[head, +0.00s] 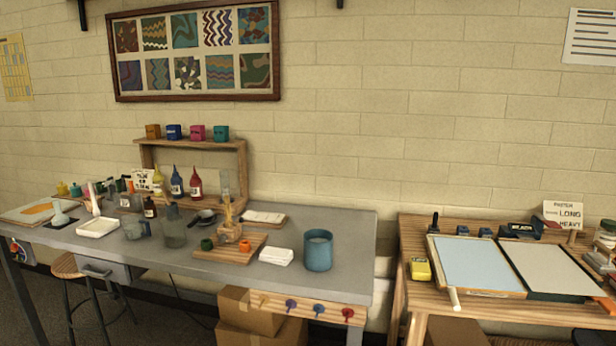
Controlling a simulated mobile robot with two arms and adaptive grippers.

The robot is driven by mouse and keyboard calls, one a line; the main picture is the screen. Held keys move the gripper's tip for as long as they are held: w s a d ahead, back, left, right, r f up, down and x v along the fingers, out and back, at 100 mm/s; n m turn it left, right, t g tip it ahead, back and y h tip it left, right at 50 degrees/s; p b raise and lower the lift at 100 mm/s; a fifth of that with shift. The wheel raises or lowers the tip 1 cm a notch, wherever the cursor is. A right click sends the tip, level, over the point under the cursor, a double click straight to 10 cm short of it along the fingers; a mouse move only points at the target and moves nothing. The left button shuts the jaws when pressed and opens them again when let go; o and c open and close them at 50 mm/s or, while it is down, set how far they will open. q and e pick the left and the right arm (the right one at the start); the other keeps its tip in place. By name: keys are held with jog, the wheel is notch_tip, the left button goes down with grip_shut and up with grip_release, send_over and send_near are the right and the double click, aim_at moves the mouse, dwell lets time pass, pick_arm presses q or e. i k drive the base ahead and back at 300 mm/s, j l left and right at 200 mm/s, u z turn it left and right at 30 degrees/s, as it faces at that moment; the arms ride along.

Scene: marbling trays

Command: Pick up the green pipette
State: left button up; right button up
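I cannot make out a green pipette for certain in the head view. Several small coloured items stand crowded at the left back of the grey table (330,222), too small to tell apart. A small dark green pot (207,244) stands on a wooden board (228,254) beside an orange one (245,246). A green box (221,132) sits on top of the wooden shelf (190,143). Neither of my grippers is in view.
A blue-grey pot (318,250) and folded white cloths (276,257) stand near the table's front edge. Clear jars (173,228) and a white tray (98,227) are further left. A stool (68,266) stands before the table. A wooden table (410,235) with trays is at right.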

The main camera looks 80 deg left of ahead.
aim_at(119, 191)
jog(key=u, duration=3.85)
